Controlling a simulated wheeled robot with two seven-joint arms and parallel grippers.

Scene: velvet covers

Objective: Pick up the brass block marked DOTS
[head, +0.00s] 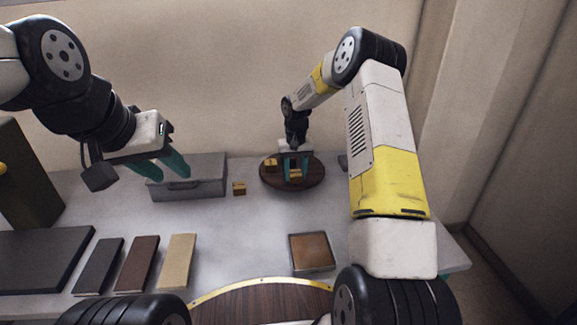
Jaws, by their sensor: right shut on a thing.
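My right gripper (295,178) is over the dark round wooden board (310,181) at the back of the table, its teal fingers pointing down. It is shut on a brass block (295,174) at or just above the board; I cannot tell if the block touches it. A second brass block (271,164) sits on the board to the left. A third brass block (239,188) sits on the table left of the board. The markings on the blocks are too small to read. My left gripper (170,178) is open and empty, in front of a grey box.
Black (98,266), brown (137,264) and tan (178,262) slabs lie at front left, beside a large dark slab (38,260). A brown-filled tray (311,252) lies front right. The table's middle is clear.

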